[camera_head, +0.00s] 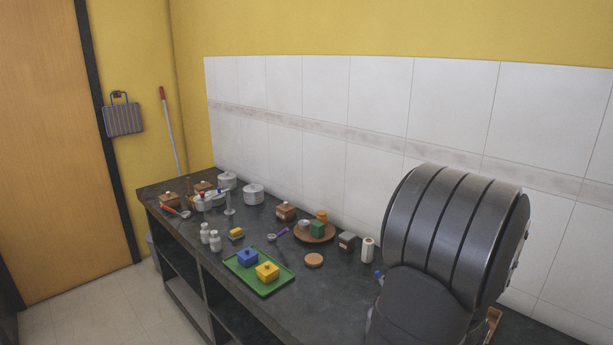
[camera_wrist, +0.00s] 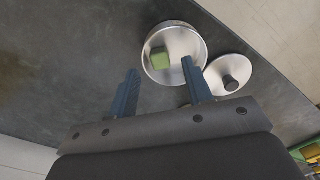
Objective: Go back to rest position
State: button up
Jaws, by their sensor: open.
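In the wrist view my gripper (camera_wrist: 160,70) is open, its two blue fingers apart with nothing between them. Beyond the fingertips an open round steel canister (camera_wrist: 194,37) stands on the dark counter, with a green block (camera_wrist: 160,58) inside it. A round steel lid with a black knob (camera_wrist: 231,83) lies beside the canister, to its right. In the head view my arm fills the right foreground and my gripper is not seen. Lidded pale metal pots (camera_head: 253,195) stand at the counter's far left end; I cannot tell which canister matches the wrist view.
The dark counter (camera_head: 310,280) runs along the tiled wall. A green tray (camera_head: 240,271) carries a blue and a yellow box. A brown plate (camera_head: 301,235) with small containers, white shakers (camera_head: 215,241) and a brown disc (camera_head: 314,260) stand nearby. The counter's front edge drops to open shelves.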

notch_tip(320, 180, up, 17)
notch_tip(320, 180, down, 17)
jog(key=shift+f, duration=0.15)
jog(key=r, duration=0.5)
jog(key=shift+w+a+r, duration=0.25)
jog(key=shift+r, duration=0.15)
jog(key=w+a+f, duration=0.2)
jog(key=w+a, duration=0.4)
jog(key=w, duration=0.1)
jog(key=w+a+f, duration=0.2)
jog(key=w+a, duration=0.5)
jog(key=w+a+f, duration=0.2)
jog(key=w+a, duration=0.4)
jog(key=w, duration=0.1)
jog(key=shift+w+a, duration=0.15)
jog(key=shift+w, duration=0.2)
jog(key=w+a, duration=0.1)
jog(key=a, duration=0.4)
jog(key=w+a, duration=0.1)
jog(key=a, duration=0.2)
jog(key=shift+w+f, duration=0.2)
jog(key=shift+w, duration=0.15)
jog(key=shift+a, duration=0.7)
